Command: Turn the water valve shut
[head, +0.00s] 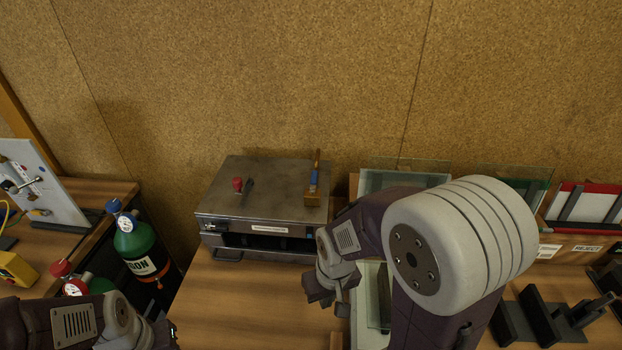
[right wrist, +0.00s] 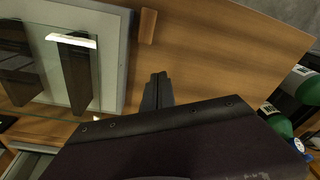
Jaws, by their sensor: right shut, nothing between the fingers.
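No part is clearly marked as the water valve. At the far left of the head view, a white upright board (head: 45,185) carries small metal fittings (head: 18,180), too small to make out. A blue knob (head: 113,205) tops a green cylinder, and a red knob (head: 61,268) sits lower left. My right gripper (head: 322,292) is over the middle of the bench, far right of these; in the right wrist view its fingers (right wrist: 157,92) are shut and empty. My left arm enters at the lower left, its gripper (head: 165,335) partly cut off, jaws unclear.
A green gas cylinder (head: 138,246) stands in the gap between two benches. A grey metal box (head: 262,190) with a red knob and a brush on top stands at the back. Glass panes (head: 405,178) and dark racks (head: 545,318) fill the right. A yellow box (head: 16,270) lies far left.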

